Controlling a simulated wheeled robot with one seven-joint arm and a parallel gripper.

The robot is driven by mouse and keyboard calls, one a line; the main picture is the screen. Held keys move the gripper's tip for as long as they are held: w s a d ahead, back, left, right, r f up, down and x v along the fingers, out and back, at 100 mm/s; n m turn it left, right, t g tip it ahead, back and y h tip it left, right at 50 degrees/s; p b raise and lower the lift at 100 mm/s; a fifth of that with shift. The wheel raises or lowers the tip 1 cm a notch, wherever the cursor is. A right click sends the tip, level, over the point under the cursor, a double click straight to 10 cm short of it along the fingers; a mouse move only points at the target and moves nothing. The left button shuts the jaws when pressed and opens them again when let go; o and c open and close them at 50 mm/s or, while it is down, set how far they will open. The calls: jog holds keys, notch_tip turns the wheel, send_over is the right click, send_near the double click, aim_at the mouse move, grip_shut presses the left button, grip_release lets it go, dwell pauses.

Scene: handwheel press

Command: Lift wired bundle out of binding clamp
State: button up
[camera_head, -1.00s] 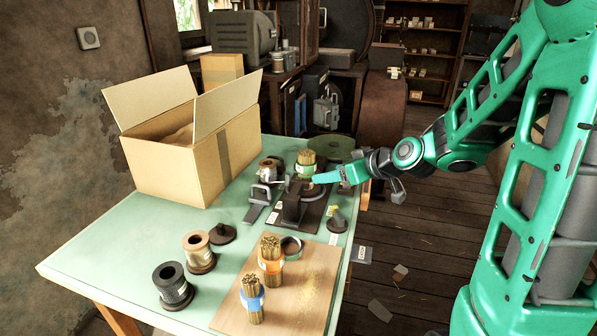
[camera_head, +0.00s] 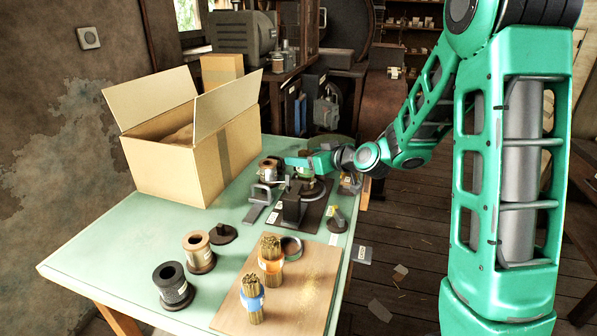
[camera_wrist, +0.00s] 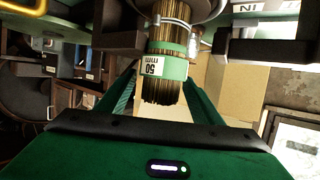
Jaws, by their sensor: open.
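The wired bundle (camera_wrist: 168,92) shows in the wrist view as brown rods with a green band, an upside-down label and a wire loop above the band. It stands in the binding clamp (camera_wrist: 118,42), whose dark parts lie on both sides of it. My gripper (camera_wrist: 163,100) is open, with one finger on each side of the bundle's lower pictured end; I cannot tell whether they touch it. In the head view my gripper (camera_head: 297,161) is over the clamp (camera_head: 292,206) and hides most of the bundle.
A bundle with an orange band (camera_head: 271,262) and one with a blue band (camera_head: 252,302) stand on a wooden board (camera_head: 305,290). Spools (camera_head: 173,288) stand at the table's front left. An open cardboard box (camera_head: 160,165) stands behind them.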

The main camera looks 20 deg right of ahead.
jog(key=shift+x, duration=1.55)
jog(key=c, duration=1.2)
jog(key=shift+s, duration=0.1)
